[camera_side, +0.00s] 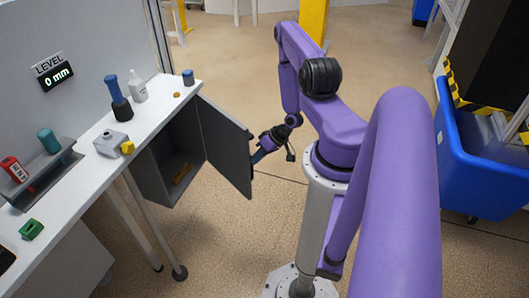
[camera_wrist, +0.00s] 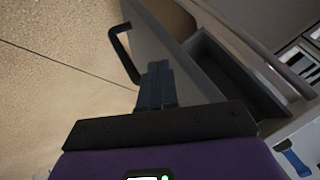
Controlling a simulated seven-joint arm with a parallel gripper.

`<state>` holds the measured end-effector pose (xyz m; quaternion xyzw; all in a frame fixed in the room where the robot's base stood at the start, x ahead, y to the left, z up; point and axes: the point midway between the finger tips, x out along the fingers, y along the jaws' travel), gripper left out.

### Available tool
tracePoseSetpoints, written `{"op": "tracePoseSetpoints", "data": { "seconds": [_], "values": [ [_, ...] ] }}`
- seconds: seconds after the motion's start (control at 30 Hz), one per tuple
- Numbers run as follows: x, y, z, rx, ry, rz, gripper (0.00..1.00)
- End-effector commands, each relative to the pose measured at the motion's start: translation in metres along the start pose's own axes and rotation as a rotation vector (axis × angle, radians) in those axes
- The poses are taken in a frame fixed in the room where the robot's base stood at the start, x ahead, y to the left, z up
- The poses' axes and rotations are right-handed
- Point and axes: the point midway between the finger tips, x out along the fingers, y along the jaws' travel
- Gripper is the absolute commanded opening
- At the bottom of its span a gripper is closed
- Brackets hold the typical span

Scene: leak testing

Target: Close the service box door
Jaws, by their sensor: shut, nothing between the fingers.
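The service box (camera_side: 150,182) hangs under the bench, and its grey door (camera_side: 226,148) stands wide open to the right. A yellow item (camera_side: 182,174) lies inside. In the wrist view the door (camera_wrist: 160,47) shows edge-on beside the dark box opening (camera_wrist: 235,75). A black bent handle (camera_wrist: 121,52) sticks out from the door's outer face. My gripper (camera_side: 254,160) is shut and empty at the outer side of the door, near its free edge. In the wrist view its fingertips (camera_wrist: 157,66) are right of the handle; whether they touch the door I cannot tell.
The bench (camera_side: 75,178) carries a white bottle (camera_side: 138,87), a dark blue-handled tool (camera_side: 117,98), a grey fitting (camera_side: 110,143) and a green block (camera_side: 31,229). Bench legs (camera_side: 155,222) stand left of the box. Floor below the door is clear. A blue bin (camera_side: 470,160) stands right.

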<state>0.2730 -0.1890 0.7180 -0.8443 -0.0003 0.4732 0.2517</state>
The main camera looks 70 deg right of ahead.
Motion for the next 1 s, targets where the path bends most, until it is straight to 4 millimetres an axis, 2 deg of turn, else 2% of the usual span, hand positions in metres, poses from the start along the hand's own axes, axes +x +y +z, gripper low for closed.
{"op": "tracePoseSetpoints", "data": {
  "seconds": [0.63,0.83,1.0],
  "values": [
    [0.004,-0.010,0.001,0.010,0.003,0.005,0.00],
    [0.011,-0.024,0.003,0.050,0.023,0.025,0.00],
    [0.022,-0.044,0.003,0.106,0.051,0.054,0.00]
  ]
}}
